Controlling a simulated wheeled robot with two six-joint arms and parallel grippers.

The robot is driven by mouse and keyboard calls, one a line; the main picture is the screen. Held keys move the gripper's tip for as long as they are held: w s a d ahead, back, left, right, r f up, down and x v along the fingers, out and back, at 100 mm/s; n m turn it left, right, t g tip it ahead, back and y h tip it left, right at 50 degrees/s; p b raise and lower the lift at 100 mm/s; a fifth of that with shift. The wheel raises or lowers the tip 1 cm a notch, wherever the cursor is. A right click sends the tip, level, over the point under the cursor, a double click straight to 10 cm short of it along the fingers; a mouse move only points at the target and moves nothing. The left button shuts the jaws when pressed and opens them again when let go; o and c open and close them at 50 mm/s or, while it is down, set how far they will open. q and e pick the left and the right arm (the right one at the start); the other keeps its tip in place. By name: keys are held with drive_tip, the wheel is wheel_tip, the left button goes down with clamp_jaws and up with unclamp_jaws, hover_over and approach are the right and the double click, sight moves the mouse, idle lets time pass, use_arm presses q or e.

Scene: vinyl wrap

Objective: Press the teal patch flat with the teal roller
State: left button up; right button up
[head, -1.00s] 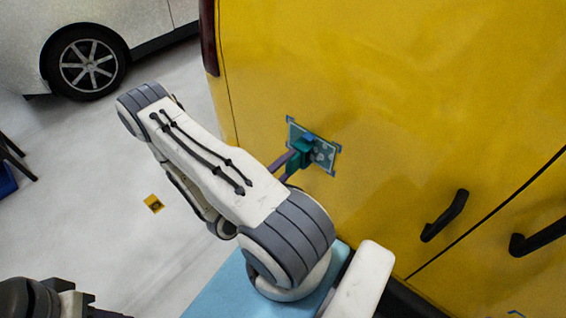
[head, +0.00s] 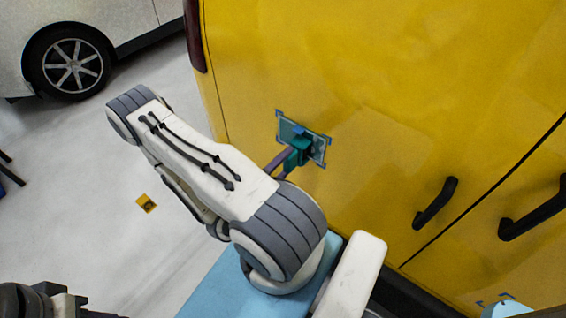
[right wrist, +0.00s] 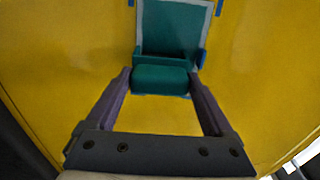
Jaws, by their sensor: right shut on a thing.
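The teal patch (head: 318,143) is on the yellow van panel, with blue marks at its corners, in the head view. It also shows at the top of the right wrist view (right wrist: 178,22). The teal roller (head: 298,151) is in front of the patch and hides part of it. I cannot tell whether it touches. In the right wrist view the roller (right wrist: 162,78) sits between the purple-grey fingers, at the patch's lower edge. My right gripper (head: 288,160) is shut on the roller. My left gripper's fingers are not seen.
The yellow van (head: 370,90) fills the right side, with black door handles (head: 435,203) standing out. A light blue surface (head: 225,288) lies under my right arm. A white car (head: 120,20) stands at the back left. A yellow marker (head: 146,203) lies on open grey floor.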

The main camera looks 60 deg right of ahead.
drive_tip(key=shift+s, duration=0.15)
drive_tip(key=shift+s+a, duration=0.15)
drive_tip(key=shift+s, duration=0.8)
drive_tip(key=shift+s+a, duration=0.1)
drive_tip(key=shift+s, duration=1)
drive_tip(key=shift+s, duration=0.1)
drive_tip(key=shift+s+a+p, duration=0.15)
drive_tip(key=shift+s+p, duration=0.35)
drive_tip(key=shift+s, duration=0.2)
